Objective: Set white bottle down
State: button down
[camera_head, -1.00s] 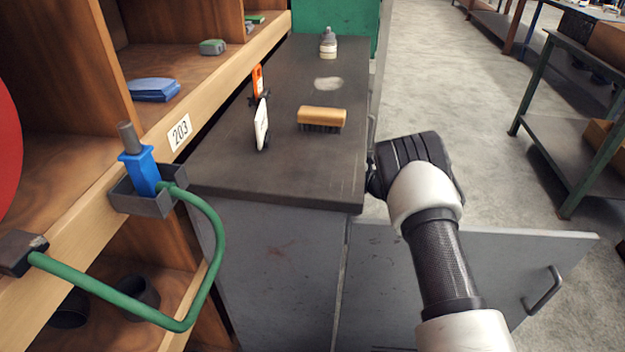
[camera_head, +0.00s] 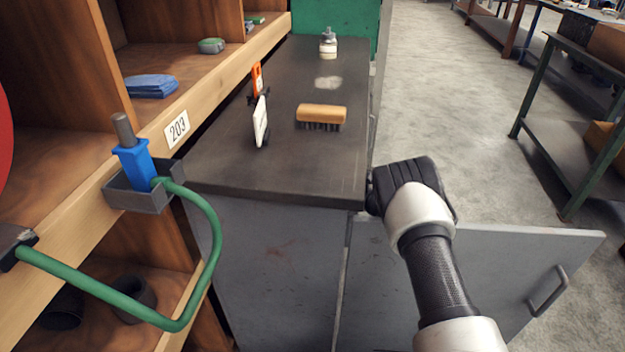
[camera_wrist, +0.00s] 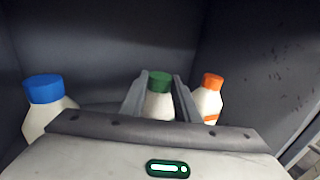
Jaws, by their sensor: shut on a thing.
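My gripper (camera_wrist: 160,88) shows in the wrist view, its two grey fingers shut on a white bottle (camera_wrist: 158,106) with a green cap. The bottle stands about upright between the fingers, inside a dark cabinet. Its base is hidden behind the gripper body, so I cannot tell whether it touches the cabinet floor. A white bottle with a blue cap (camera_wrist: 43,100) is at the left, and one with an orange cap (camera_wrist: 208,100) is close by at the right. In the head view the gripper and these bottles are hidden by the cabinet; only my arm shows.
The grey cabinet door (camera_head: 480,270) hangs open around my arm. A wooden shelf (camera_head: 75,185) stands left.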

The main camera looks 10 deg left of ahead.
jog(key=c, duration=1.4)
grip_release()
jog(key=shift+f, duration=0.15)
jog(key=shift+o, duration=0.2)
jog(key=shift+d+r, duration=0.1)
jog(key=shift+r, duration=0.1)
jog(key=p+v, duration=0.1)
jog(key=v, duration=0.6)
jog(key=shift+p, duration=0.3)
jog(key=shift+s+d, duration=0.1)
jog(key=shift+d, duration=0.05)
